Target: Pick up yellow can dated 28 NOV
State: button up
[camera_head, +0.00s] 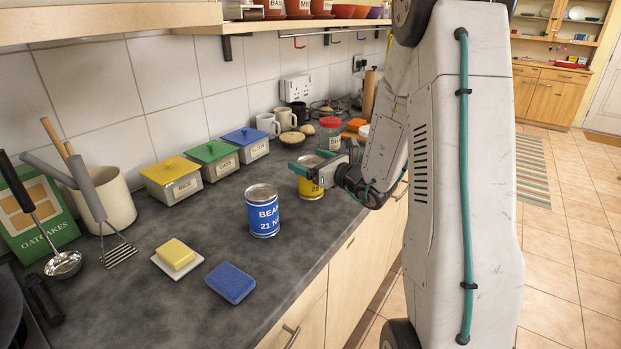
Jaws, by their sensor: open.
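A yellow can (310,188) stands upright on the dark counter near its front edge, and part of a "28" shows on its label. My gripper (312,166) is at the top of this can, with its teal-tipped jaws open. The gripper hides part of the can's upper side, and I cannot tell whether the jaws touch it. A blue can (262,214) reading "BEA" and "21 N" stands upright to the left of the yellow can and nearer to me, apart from it.
A blue sponge (231,283) and butter (176,254) on a white dish lie in front. Lidded tins (172,184) line the wall, with mugs (268,125) beyond. A red-lidded jar (330,132) stands behind my gripper.

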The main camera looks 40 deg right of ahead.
jog(key=shift+x, duration=0.85)
jog(key=c, duration=1.8)
jog(key=shift+r, duration=0.1)
